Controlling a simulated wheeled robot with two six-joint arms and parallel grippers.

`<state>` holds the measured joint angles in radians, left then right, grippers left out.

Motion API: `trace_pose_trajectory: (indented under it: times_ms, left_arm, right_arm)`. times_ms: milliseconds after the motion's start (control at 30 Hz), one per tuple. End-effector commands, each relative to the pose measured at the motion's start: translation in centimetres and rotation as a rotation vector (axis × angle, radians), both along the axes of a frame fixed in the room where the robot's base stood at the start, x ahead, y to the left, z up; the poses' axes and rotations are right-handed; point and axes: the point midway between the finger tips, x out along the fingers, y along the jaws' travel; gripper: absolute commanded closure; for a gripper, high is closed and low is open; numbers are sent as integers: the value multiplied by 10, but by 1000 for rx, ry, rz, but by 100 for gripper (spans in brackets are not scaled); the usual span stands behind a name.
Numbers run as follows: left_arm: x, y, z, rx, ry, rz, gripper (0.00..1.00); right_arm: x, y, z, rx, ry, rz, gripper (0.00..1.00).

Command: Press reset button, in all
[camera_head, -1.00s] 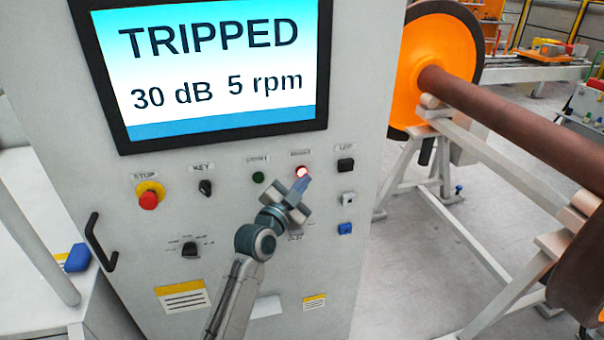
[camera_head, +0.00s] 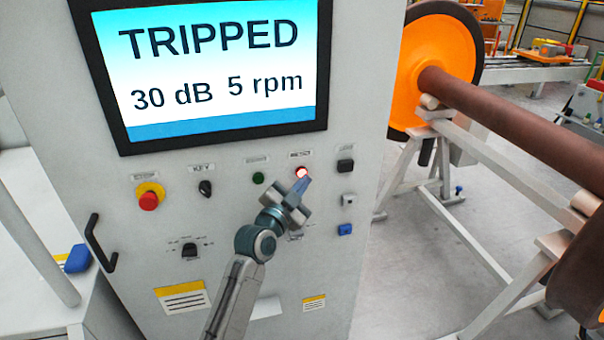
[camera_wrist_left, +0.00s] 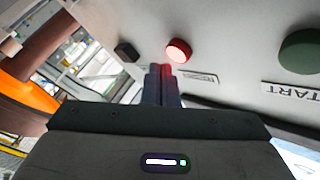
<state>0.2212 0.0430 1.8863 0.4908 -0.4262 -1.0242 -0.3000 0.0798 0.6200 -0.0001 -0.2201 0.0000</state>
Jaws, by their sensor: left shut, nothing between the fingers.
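The lit red button (camera_head: 302,172) sits on the grey cabinet panel, right of the green button (camera_head: 258,178). In the left wrist view the red button (camera_wrist_left: 178,50) glows just beyond my fingertips, and the green button (camera_wrist_left: 300,50) is at the right by a START label. My left gripper (camera_head: 303,184) is shut and empty, its tips just below the red button in the head view. I cannot tell whether they touch it. The screen (camera_head: 215,70) reads TRIPPED, 30 dB, 5 rpm. My right gripper is not in view.
A red stop knob (camera_head: 149,199), a key switch (camera_head: 205,187), a rotary selector (camera_head: 189,250) and a black handle (camera_head: 98,243) stand out from the panel. A black switch (camera_head: 345,165) is right of the red button.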

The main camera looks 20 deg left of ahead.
Motion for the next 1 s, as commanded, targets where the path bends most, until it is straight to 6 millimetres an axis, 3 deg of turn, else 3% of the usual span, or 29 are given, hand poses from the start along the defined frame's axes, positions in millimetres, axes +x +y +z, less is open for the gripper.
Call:
trace_pose_trajectory:
  times_ms: [1000]
  left_arm:
    - [5, 4, -1, 2, 0, 0, 100]
  right_arm:
    - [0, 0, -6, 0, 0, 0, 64]
